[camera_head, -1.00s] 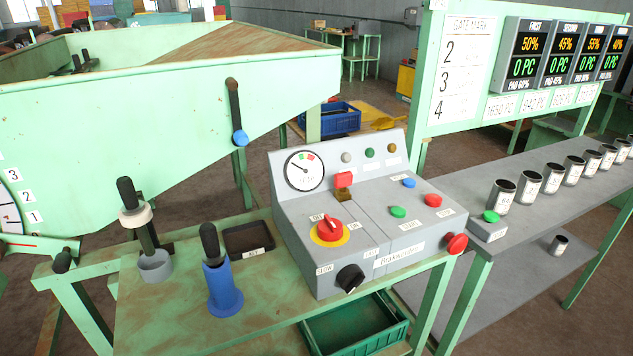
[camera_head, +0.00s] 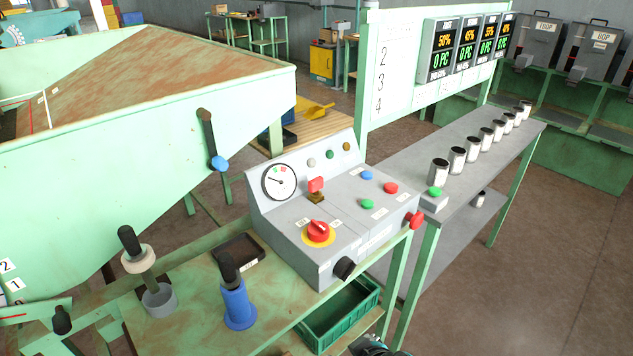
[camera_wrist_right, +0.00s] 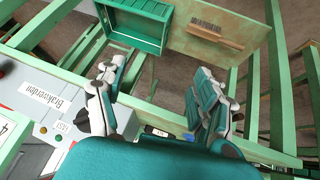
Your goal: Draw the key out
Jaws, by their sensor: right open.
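The grey control box (camera_head: 330,255) stands on the green bench. A red-headed piece, which looks like the key (camera_head: 316,184), sits upright in a brass-coloured lock (camera_head: 316,197) beside the round gauge (camera_head: 281,182). My right gripper (camera_wrist_right: 160,80) is open and empty in the right wrist view, with the box's labelled front to its left. Only a bit of my right gripper (camera_head: 372,347) shows at the bottom edge of the head view, below and in front of the box. The key does not show in the right wrist view. My left gripper is not in view.
A green crate (camera_head: 348,325) is below. Cans (camera_head: 457,162) line the right table.

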